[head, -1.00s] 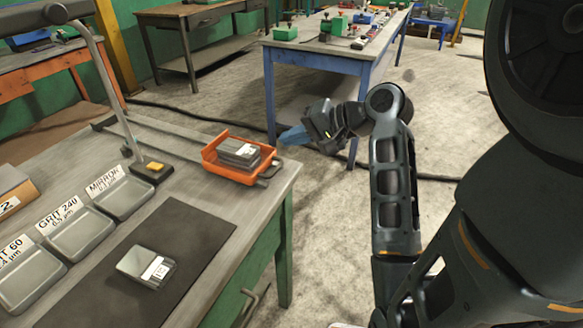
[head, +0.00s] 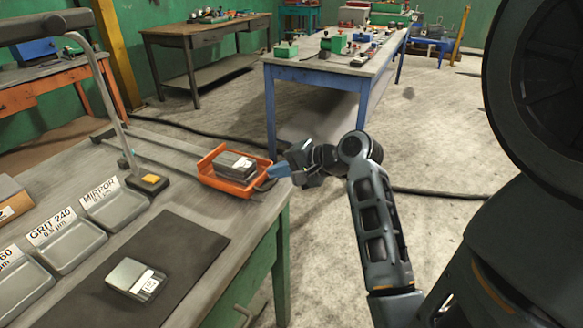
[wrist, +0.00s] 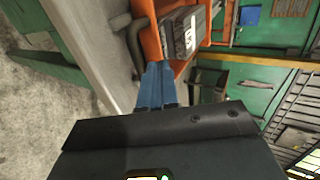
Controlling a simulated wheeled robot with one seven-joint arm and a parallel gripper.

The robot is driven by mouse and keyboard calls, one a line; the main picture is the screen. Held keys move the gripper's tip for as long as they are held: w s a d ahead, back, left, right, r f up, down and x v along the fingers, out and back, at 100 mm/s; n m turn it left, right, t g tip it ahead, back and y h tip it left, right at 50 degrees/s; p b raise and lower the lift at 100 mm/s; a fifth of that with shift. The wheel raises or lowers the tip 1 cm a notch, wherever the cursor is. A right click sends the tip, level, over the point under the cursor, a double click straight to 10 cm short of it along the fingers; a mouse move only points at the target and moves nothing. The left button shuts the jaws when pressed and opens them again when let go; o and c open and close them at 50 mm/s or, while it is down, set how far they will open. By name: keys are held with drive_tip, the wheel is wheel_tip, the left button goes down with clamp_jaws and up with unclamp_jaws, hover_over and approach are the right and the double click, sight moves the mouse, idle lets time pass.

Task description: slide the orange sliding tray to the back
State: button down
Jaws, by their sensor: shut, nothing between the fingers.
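The orange sliding tray (head: 208,177) sits on the right part of the grey workbench, at the end of a rail that runs toward the bench's back left. Dark grey blocks (head: 235,166) with a white label lie in it. The tray's orange wall (wrist: 151,42) and the blocks (wrist: 184,32) also show in the wrist view. A dark handle (head: 265,185) sticks out at the tray's right end. My gripper (head: 272,172) has blue fingers that look shut and empty. Its fingertips (wrist: 156,68) are close to the tray's handle end; I cannot tell whether they touch it.
A lamp stand with a yellow-topped base (head: 149,182) stands left of the tray near the rail. Labelled grey bins (head: 68,237) and a dark mat (head: 160,262) with a grey block (head: 135,278) lie in front. A blue-legged table (head: 330,70) stands behind.

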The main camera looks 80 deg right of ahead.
drive_tip(key=shift+w+f, duration=0.25)
drive_tip(key=shift+w, duration=0.15)
